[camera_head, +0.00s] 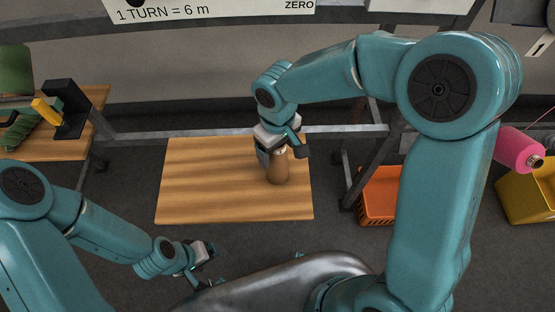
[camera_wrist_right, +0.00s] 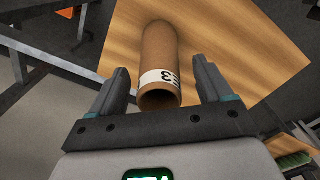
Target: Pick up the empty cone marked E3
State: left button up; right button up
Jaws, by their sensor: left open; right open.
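The empty cone marked E3 (camera_head: 278,168) is a brown cardboard tube standing on the wooden table. In the right wrist view the cone (camera_wrist_right: 160,55) shows a white band with "E3" near its open end. My right gripper (camera_head: 282,150) is at the upper part of the cone, partly hiding it. In the right wrist view its open fingers (camera_wrist_right: 163,90) stand on either side of the cone, with gaps on both sides. My left gripper (camera_head: 205,264) is open and empty, low at the left, in front of the table and away from the cone.
The wooden table (camera_head: 200,185) is otherwise bare. An orange crate (camera_head: 379,198) and a yellow bin (camera_head: 528,192) stand at the right. A pink cone (camera_head: 519,149) is beside my right arm. A second bench (camera_head: 85,140) with a black stand (camera_head: 70,110) is at the left.

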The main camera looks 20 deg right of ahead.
jog(key=c, duration=1.3)
